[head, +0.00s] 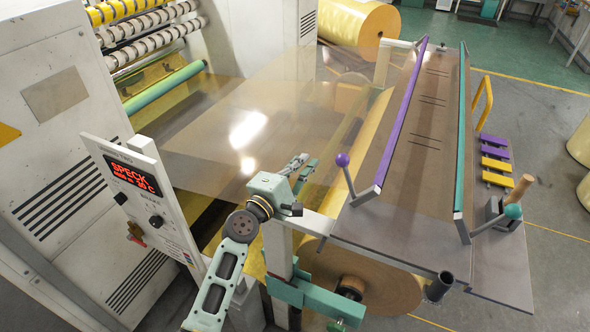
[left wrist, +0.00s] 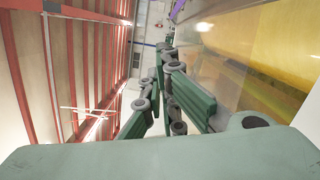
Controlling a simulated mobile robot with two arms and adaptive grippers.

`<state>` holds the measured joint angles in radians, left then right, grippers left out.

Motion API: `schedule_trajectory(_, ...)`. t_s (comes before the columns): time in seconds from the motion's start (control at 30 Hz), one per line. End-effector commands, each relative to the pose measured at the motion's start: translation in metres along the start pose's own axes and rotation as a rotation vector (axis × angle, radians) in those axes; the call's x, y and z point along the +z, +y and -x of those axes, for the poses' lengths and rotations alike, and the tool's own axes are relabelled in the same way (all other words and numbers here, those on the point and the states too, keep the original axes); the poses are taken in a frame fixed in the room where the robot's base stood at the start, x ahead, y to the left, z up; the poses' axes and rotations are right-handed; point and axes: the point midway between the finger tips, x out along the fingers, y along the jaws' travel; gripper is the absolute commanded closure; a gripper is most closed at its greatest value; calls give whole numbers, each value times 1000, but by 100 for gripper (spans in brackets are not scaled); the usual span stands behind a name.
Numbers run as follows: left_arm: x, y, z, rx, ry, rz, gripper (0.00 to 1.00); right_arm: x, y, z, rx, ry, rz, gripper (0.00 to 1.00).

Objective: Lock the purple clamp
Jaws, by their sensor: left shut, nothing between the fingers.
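The purple clamp is a long purple bar (head: 404,112) running along the left side of the brown splicing table (head: 420,165) in the head view. Its lever, at the near end, carries a purple ball knob (head: 342,159). The knob stands up at the table's left edge. I cannot tell whether the bar presses on the table. My left gripper (head: 305,163) is shut and empty, over the clear film to the left of the knob and apart from it. My right gripper is out of view.
A teal clamp bar (head: 461,140) runs along the table's right side, with a teal ball knob (head: 513,211) at its near end. A control panel (head: 139,190) stands at left. A brown roll (head: 375,290) sits below the table. Clear film (head: 215,120) spans the machine.

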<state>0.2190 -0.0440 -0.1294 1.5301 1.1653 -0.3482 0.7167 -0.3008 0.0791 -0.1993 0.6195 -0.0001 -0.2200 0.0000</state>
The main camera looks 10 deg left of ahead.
Motion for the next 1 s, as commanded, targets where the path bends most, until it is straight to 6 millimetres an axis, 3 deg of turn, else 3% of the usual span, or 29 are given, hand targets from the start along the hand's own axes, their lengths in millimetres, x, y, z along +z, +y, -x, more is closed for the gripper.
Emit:
schedule_trajectory(0.23,2,0,-45,-1,-1,0,100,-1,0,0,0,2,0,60)
schedule_trajectory(0.3,16,4,-37,-2,0,2,100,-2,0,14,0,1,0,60)
schedule_trajectory(0.5,34,2,-30,-1,0,1,100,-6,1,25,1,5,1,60)
schedule_trajectory(1.0,38,0,-29,0,0,-4,100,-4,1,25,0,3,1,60)
